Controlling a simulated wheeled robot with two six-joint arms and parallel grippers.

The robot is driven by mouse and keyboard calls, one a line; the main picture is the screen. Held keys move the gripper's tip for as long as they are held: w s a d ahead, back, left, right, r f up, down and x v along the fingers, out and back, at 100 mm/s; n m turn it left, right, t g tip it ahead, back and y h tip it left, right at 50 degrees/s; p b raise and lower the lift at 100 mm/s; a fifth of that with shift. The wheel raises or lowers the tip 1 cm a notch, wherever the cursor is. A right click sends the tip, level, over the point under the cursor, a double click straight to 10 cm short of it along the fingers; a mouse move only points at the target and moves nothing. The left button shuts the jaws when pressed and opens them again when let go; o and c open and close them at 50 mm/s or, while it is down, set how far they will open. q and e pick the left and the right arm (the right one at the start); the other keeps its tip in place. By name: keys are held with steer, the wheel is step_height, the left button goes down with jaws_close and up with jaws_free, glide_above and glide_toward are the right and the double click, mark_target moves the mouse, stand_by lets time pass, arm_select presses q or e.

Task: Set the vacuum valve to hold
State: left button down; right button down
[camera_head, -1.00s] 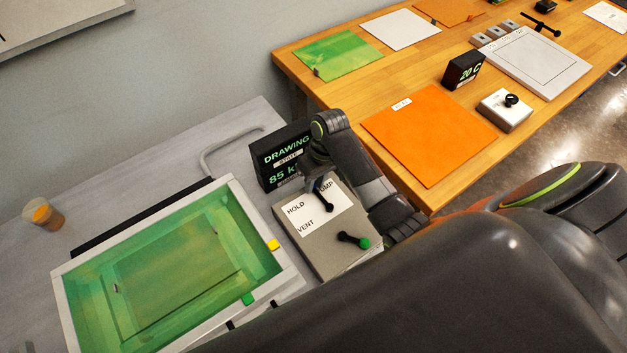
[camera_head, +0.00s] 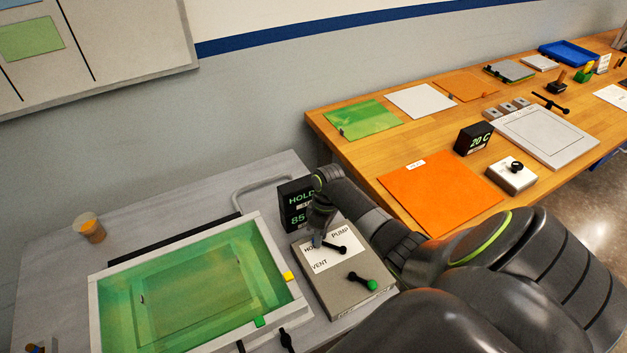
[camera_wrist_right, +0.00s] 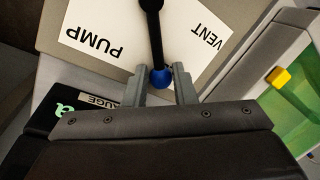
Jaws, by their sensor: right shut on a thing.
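The vacuum valve box (camera_head: 345,287) has a white plate (camera_head: 322,262) with the words HOLD, PUMP and VENT. Its black lever (camera_head: 336,247) points to the left, toward the HOLD word, which is partly covered by my gripper. My right gripper (camera_head: 317,240) is over the lever's end. In the right wrist view the lever's blue knob (camera_wrist_right: 161,78) sits between the two fingers of my right gripper (camera_wrist_right: 161,84), which is shut on it. The black display (camera_head: 297,200) behind the box reads HOLD, with its lower lines partly hidden. My left gripper is not in view.
The wooden table (camera_head: 365,160) on the right holds sheets and small devices.

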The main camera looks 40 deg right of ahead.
steer(key=shift+a+r+n, duration=0.1)
steer(key=shift+a+n, duration=0.1)
steer(key=shift+n, duration=0.4)
steer(key=shift+a, duration=0.1)
steer(key=c, duration=1.5)
jaws_free()
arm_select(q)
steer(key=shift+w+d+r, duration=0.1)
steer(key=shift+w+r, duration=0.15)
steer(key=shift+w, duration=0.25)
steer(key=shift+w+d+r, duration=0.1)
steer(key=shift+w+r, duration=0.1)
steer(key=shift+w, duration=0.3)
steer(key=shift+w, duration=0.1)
